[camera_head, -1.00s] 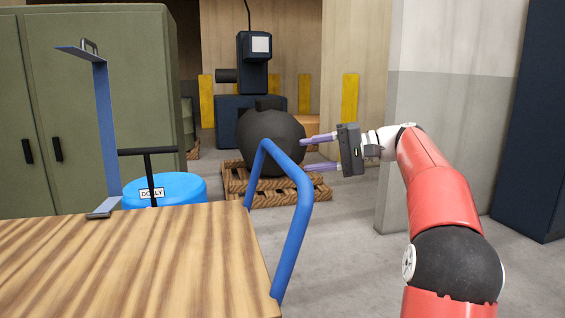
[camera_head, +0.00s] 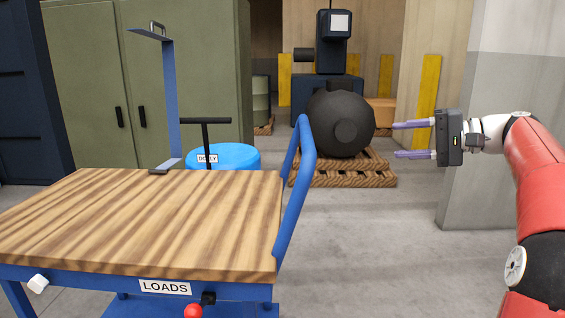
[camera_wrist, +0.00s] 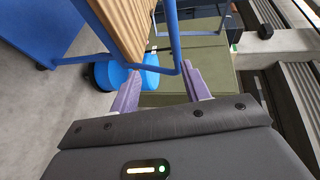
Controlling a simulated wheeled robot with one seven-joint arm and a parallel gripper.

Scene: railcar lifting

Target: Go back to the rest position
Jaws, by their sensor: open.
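My gripper (camera_head: 412,139) is at the right of the head view, stretched out to the left with its two purple fingers apart and nothing between them. It is to the right of the cart's blue handle (camera_head: 297,180) and apart from it. In the wrist view the open fingers (camera_wrist: 162,92) show with the blue handle bar (camera_wrist: 172,40) beyond them. The cart's wooden top (camera_head: 140,215) is empty over most of its surface, and its front carries a LOADS label (camera_head: 165,287).
A blue round dolly (camera_head: 238,156) with a black T-handle stands behind the cart. A dark round tank (camera_head: 325,110) sits on wooden pallets (camera_head: 340,180). Green cabinets (camera_head: 185,80) are at the back left. A wall corner (camera_head: 480,200) is behind my arm. The floor right of the cart is clear.

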